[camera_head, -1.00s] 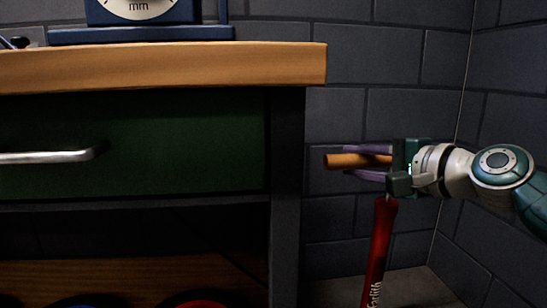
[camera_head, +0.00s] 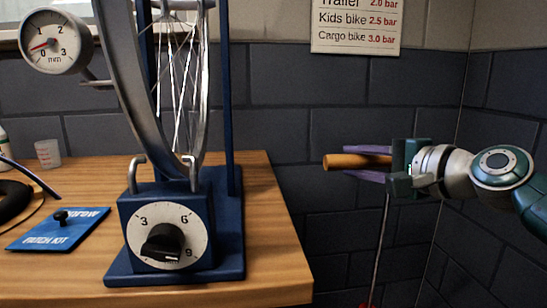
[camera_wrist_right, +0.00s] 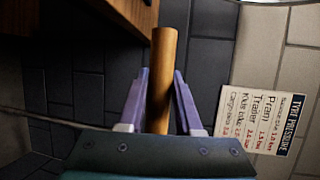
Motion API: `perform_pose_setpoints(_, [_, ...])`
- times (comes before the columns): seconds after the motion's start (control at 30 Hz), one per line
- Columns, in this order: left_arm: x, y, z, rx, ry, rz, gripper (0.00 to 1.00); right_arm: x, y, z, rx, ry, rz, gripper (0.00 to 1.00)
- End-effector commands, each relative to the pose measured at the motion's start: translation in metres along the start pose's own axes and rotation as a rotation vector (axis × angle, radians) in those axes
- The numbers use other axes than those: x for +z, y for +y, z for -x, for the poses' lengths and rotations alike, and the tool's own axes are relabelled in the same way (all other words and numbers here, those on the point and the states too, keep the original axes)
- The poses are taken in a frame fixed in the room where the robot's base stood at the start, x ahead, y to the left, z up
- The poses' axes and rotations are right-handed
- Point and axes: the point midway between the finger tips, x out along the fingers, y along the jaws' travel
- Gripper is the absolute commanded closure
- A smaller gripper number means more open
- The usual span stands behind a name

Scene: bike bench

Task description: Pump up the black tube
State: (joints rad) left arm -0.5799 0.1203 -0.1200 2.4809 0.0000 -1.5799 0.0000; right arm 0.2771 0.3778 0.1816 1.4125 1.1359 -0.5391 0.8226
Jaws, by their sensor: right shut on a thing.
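My right gripper (camera_head: 372,163) is shut on the wooden pump handle (camera_head: 345,161), held to the right of the bench; the handle also shows between the purple fingers in the wrist view (camera_wrist_right: 163,85). The thin pump rod (camera_head: 381,245) runs down from the handle, with a long stretch exposed. Only the red top of the pump body (camera_head: 367,305) shows at the bottom edge. A black ring, apparently the black tube (camera_head: 14,203), lies on the bench at the far left, cut off by the frame. My left gripper is not in view.
On the wooden bench (camera_head: 275,270) stands a blue wheel stand (camera_head: 228,262) with a numbered dial, a wheel and an mm gauge (camera_head: 55,42). A blue patch kit (camera_head: 60,230) lies left of it.

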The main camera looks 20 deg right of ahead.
Motion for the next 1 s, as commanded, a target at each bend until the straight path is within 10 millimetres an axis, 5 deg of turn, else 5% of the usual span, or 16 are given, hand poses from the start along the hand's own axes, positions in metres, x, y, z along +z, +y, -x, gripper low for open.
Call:
perform_pose_setpoints(0.07, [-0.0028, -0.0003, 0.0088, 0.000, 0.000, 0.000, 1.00, 0.0009, -0.0120, 0.0016, -0.006, 0.000, 0.000, 1.00])
perform_pose_setpoints(0.43, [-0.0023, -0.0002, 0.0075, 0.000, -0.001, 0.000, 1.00, 0.0007, -0.0104, 0.0014, -0.005, 0.000, 0.000, 1.00])
perform_pose_setpoints(0.47, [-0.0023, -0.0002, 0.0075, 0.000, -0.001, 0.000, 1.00, 0.0007, -0.0103, 0.0014, -0.005, 0.000, 0.000, 0.64])
perform_pose_setpoints(0.7, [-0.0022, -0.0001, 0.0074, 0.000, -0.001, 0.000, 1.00, 0.0006, -0.0090, 0.0014, -0.002, 0.000, 0.000, 0.37])
perform_pose_setpoints(1.0, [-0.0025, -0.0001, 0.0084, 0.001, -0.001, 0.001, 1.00, 0.0005, -0.0083, 0.0037, 0.000, 0.000, 0.000, 0.37])
